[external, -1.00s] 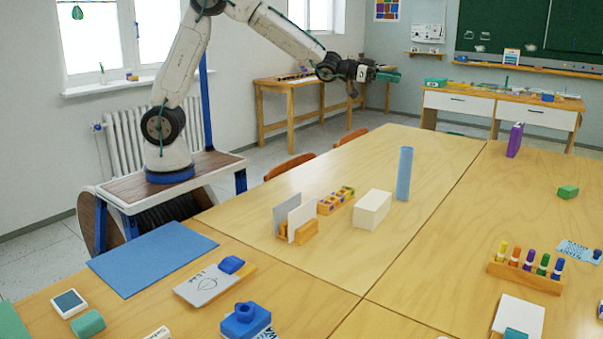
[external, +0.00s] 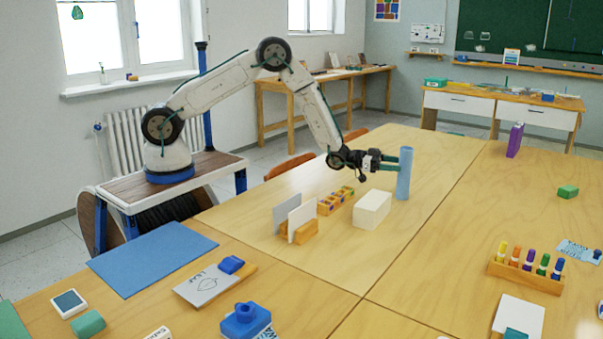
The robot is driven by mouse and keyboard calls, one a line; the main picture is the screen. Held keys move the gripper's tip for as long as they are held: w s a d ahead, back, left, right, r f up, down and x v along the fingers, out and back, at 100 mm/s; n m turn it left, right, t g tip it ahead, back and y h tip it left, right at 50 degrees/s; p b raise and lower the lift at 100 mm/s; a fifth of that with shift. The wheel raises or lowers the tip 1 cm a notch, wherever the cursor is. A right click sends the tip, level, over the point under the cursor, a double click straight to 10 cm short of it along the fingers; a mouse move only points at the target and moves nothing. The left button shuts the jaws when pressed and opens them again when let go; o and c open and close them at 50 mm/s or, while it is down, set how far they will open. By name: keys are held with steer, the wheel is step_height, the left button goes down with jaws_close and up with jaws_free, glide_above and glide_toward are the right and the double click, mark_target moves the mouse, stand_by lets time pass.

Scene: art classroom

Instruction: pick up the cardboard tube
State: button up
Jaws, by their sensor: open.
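The cardboard tube, which looks light blue (external: 404,174), stands upright on the wooden table beyond a white block. My gripper (external: 392,164) is at the tube's left side, at about its mid height, with its fingers pointing right toward it. The fingers are open. Their tips reach the tube in the picture, but I cannot tell whether they are around it, touching it, or just short of it.
A white block (external: 371,209) stands just in front of the tube. A wooden tray of small coloured pieces (external: 335,200) and a card holder (external: 299,231) are to its left. A purple box (external: 515,140) stands at the back right. The table right of the tube is clear.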

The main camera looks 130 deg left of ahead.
mark_target(410, 167)
steer(key=x, duration=0.5)
steer(key=shift+w+f, duration=0.2)
steer(key=shift+w, duration=0.15)
steer(key=c, duration=1.1)
